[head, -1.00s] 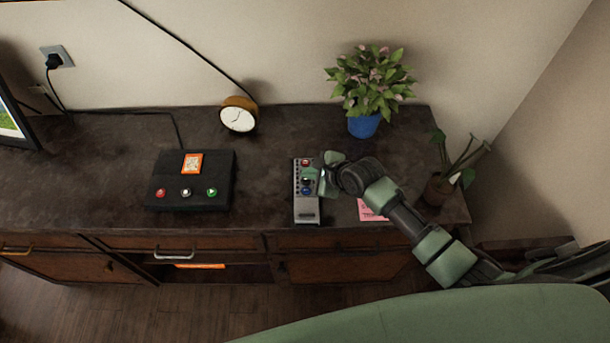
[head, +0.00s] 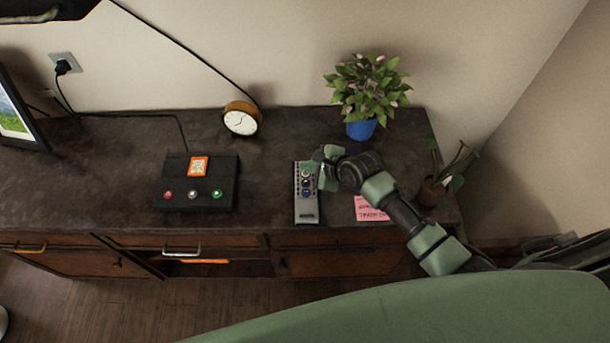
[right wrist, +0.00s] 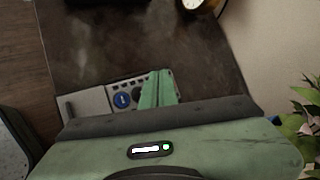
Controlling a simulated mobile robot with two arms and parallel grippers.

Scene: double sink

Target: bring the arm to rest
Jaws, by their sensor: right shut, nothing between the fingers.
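My right arm reaches in from the right in the head view. Its green gripper (head: 322,172) is over the upper right part of a grey remote-like device (head: 306,210) and hides some of its buttons. The right wrist view shows the green fingers (right wrist: 158,90) shut together with nothing between them, beside the device's blue button (right wrist: 122,101). I cannot tell whether the fingertips touch the device. My left gripper is not in view.
A black box with buttons (head: 225,172) lies left on the dark cabinet top. A clock (head: 240,119) and a blue-potted plant (head: 361,129) stand behind. A pink note (head: 369,210) and a brown-potted plant (head: 431,191) are near my right arm. A drawer with a silver handle (head: 181,252) is partly open.

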